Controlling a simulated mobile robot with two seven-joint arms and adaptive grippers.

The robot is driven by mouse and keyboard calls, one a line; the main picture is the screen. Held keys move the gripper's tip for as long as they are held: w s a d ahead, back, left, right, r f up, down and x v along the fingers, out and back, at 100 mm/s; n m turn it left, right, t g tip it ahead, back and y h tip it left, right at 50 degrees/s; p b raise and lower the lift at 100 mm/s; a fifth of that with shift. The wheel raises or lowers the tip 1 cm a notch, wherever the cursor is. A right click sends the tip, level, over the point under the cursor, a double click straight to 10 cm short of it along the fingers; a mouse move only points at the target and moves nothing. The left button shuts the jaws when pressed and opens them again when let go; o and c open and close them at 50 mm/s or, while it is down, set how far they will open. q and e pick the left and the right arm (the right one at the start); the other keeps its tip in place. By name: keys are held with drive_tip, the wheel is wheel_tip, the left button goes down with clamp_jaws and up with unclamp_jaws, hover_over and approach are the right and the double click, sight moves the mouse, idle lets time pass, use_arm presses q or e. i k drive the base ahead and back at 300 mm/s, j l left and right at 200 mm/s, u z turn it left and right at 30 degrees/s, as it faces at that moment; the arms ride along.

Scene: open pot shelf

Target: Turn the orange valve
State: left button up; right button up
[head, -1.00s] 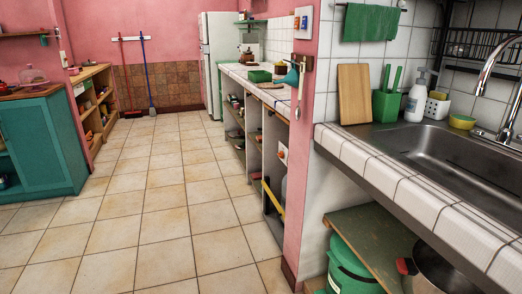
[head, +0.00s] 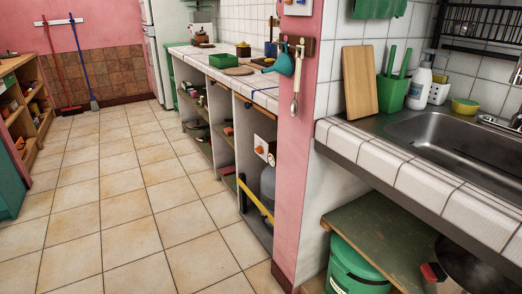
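A small orange round part (head: 260,150) sits on a white plate (head: 265,143) at the open end of the tiled counter, near the pink pillar. It looks like the orange valve, but it is too small to be sure. A red-orange piece (head: 271,159) shows just beside it, partly at the pillar's edge. Neither of my grippers is in the head view, so nothing is seen touching the orange part.
A gas-bottle-like grey container (head: 268,186) and a slanted yellow bar (head: 255,200) are below the plate. The pink pillar (head: 304,170) stands close on the right, then a sink counter (head: 400,179). The tiled floor (head: 140,215) is clear.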

sight(260, 150)
drive_tip(key=i+j+z, duration=0.1)
drive_tip(key=z, duration=0.3)
drive_tip(key=j+z, duration=0.15)
drive_tip(key=z, duration=0.25)
drive_tip(key=i+j+z, duration=0.1)
drive_tip(key=z, duration=0.3)
drive_tip(key=j+z, duration=0.25)
drive_tip(key=j, duration=0.35)
drive_tip(key=j+z, duration=0.3)
drive_tip(key=j, duration=0.3)
drive_tip(key=j+z, duration=0.1)
drive_tip(key=j, duration=1.05)
